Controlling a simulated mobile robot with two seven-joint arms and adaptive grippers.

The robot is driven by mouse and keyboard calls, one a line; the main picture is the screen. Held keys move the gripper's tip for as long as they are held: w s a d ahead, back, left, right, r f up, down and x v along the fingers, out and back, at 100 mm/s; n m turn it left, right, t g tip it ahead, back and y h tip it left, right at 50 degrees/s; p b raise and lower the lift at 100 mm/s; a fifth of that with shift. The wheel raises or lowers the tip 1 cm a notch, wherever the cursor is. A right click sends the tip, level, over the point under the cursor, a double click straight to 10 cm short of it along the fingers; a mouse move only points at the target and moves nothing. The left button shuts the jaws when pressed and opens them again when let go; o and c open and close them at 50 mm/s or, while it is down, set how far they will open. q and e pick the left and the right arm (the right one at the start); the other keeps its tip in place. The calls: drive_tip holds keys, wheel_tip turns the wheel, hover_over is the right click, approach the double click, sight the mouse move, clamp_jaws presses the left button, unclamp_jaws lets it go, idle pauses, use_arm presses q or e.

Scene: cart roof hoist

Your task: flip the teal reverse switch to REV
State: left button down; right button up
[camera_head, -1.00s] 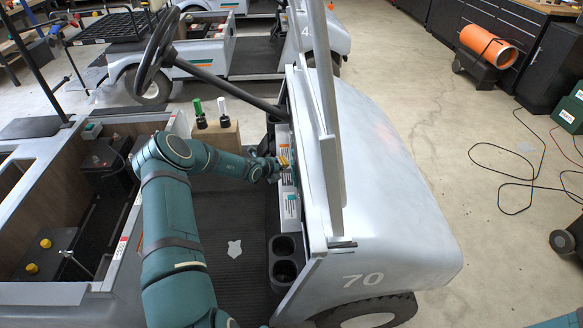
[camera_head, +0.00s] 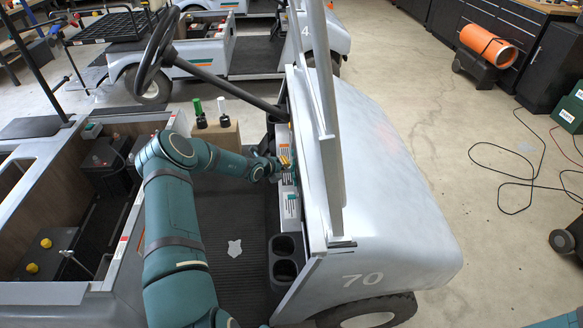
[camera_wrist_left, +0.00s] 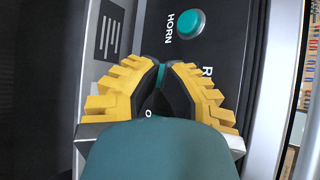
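My left gripper (camera_head: 284,165) reaches across the cart's floor to the dash panel (camera_head: 291,207). In the left wrist view, its yellow ribbed fingers (camera_wrist_left: 163,70) are close together against the dark switch plate (camera_wrist_left: 232,45). A narrow piece of teal, which looks like the reverse switch (camera_wrist_left: 161,74), shows between the fingertips. The fingers hide most of it, so its tilt cannot be read. An "R" shows right of the fingers and an "O" below the tips; the rest of the lettering is covered. My right gripper is not in view.
A round teal HORN button (camera_wrist_left: 190,23) sits just above the fingertips. The steering wheel (camera_head: 157,48) and its column cross above my forearm. The cup holders (camera_head: 285,258) are below the panel. A box with two bottles (camera_head: 216,133) stands behind my arm.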

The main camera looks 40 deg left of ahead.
use_arm(q)
drive_tip(key=s+a+f, duration=0.1)
drive_tip(key=s+a, duration=0.3)
drive_tip(key=a, duration=0.1)
drive_tip(key=shift+b, duration=0.3)
drive_tip(key=shift+s, duration=0.1)
idle(0.6)
